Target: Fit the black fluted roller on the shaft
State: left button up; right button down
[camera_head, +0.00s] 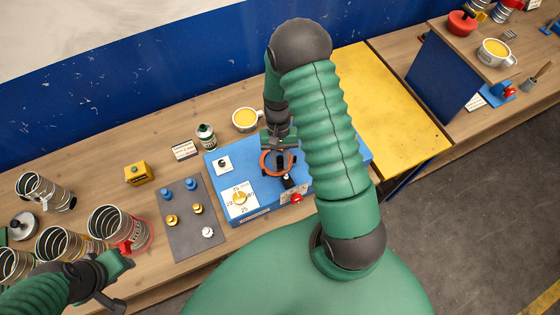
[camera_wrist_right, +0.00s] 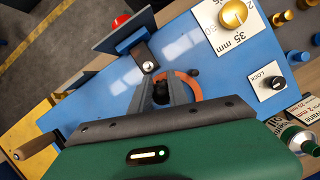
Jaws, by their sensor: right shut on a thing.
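The blue machine (camera_head: 240,210) stands on the bench, with an orange ring (camera_head: 264,165) on its top; the ring also shows in the right wrist view (camera_wrist_right: 189,84). My right gripper (camera_head: 277,150) points down over this ring. In the right wrist view its fingers (camera_wrist_right: 161,90) are shut on a small dark thing, which I take for the black fluted roller (camera_wrist_right: 160,94). Its flutes are too small to make out. The shaft is hidden under the fingers, so I cannot tell whether the roller touches it. My left gripper (camera_head: 118,282) is open and empty at lower left.
The machine top carries a dial (camera_head: 240,198), a lock knob (camera_head: 223,163) and a red knob (camera_head: 296,198). A grey mat (camera_head: 190,228) with several small knobs lies left of it. Spiral ducts (camera_head: 110,225) stand further left.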

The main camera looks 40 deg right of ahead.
jog(key=c, duration=1.2)
grip_release()
jog(key=o, duration=0.3)
jog(key=shift+o, duration=0.2)
notch_tip(320, 180, up, 8)
jog(key=p, duration=0.6)
